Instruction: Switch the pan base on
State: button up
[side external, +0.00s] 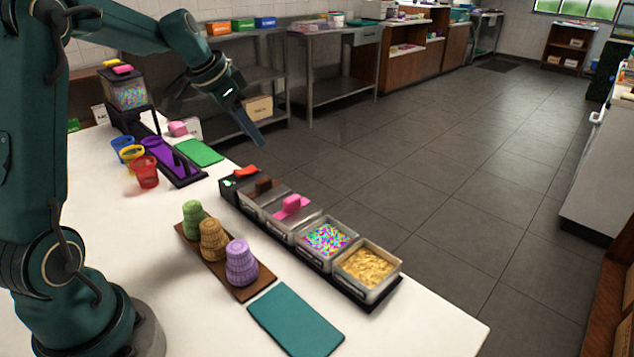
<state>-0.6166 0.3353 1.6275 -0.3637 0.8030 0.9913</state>
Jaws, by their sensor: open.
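The black pan base (376,304) lies along the far edge of the white table and holds a row of pans. At its left end is a dark box (228,186) with a red switch (246,170) on top and a small pale green mark beside it. I cannot tell the switch's position. My gripper (256,141) is open and empty, in the air above the switch end in the picture and touching nothing. One finger shows clearly; the other is mostly hidden.
Two lidded pans stand nearest the switch, with a brown handle (264,184) and a pink handle (291,203). Open pans hold colourful sprinkles (327,238) and golden flakes (368,267). Stacked cones (241,262) stand in front. A teal mat (296,320) and coloured cups (146,172) also lie on the table.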

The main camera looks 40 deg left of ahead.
jog(key=s+d+r, duration=0.2)
jog(key=s+d, duration=0.4)
jog(key=d, duration=0.2)
jog(key=s+d+r+m+t, duration=0.1)
jog(key=s+d+r, duration=0.2)
jog(key=s+d, duration=0.3)
jog(key=shift+d+r+m+h, duration=0.3)
jog(key=shift+d+r, duration=0.05)
jog(key=shift+d, duration=1.3)
jog(key=s+f+n+g, duration=0.1)
jog(key=s+f+n, duration=0.2)
jog(key=s+f, duration=0.2)
jog(key=s, duration=0.3)
jog(key=shift+d+f+n, duration=0.15)
jog(key=shift+d+n, duration=0.15)
jog(key=shift+d, duration=0.05)
